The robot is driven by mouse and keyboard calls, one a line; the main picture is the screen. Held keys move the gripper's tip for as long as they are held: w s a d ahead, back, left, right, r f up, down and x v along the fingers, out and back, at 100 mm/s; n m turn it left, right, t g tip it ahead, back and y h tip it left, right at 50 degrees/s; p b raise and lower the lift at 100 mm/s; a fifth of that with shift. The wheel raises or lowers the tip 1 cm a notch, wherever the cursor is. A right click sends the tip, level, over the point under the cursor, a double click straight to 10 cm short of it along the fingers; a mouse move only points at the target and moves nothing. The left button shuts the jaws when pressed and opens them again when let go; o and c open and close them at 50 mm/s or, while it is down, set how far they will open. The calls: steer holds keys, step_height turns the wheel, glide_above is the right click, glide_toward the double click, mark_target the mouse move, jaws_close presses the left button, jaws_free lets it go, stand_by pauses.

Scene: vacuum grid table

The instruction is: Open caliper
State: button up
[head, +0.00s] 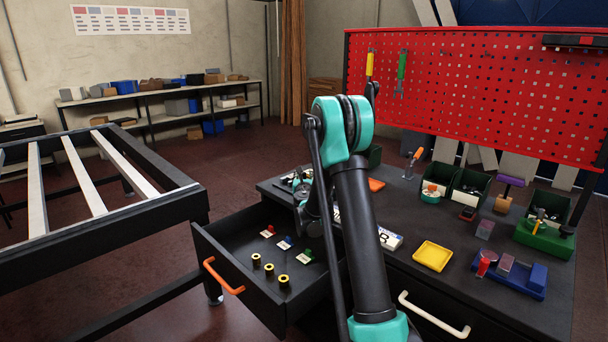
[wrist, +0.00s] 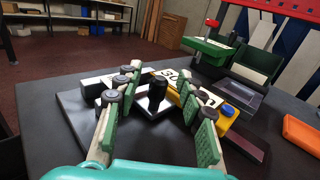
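In the wrist view my gripper (wrist: 162,82) is open, its two padded fingers spread wide, with no object held. Between and just beyond the fingers stands a short black cylinder (wrist: 157,92) on a dark plate (wrist: 80,118). A long low item with yellow, white and dark parts, probably the caliper (wrist: 222,106), lies across behind the fingers. A blue button sits on its yellow part, and its middle is partly hidden by the right finger. I cannot make out its jaws. In the head view my arm hides most of this area; a white part with black figures (head: 389,239) shows beside it.
An open drawer (head: 239,288) holds several small items at left. A yellow tray (head: 433,256), a blue holder (head: 536,282) and a green vise (head: 543,239) stand to the right. An orange tray (wrist: 301,133) lies right of my gripper. A red pegboard (head: 470,95) rises behind.

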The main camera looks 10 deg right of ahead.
steer(key=shift+w+d, duration=0.1)
steer(key=shift+w, duration=0.6)
steer(key=shift+c, duration=0.4)
jaws_close()
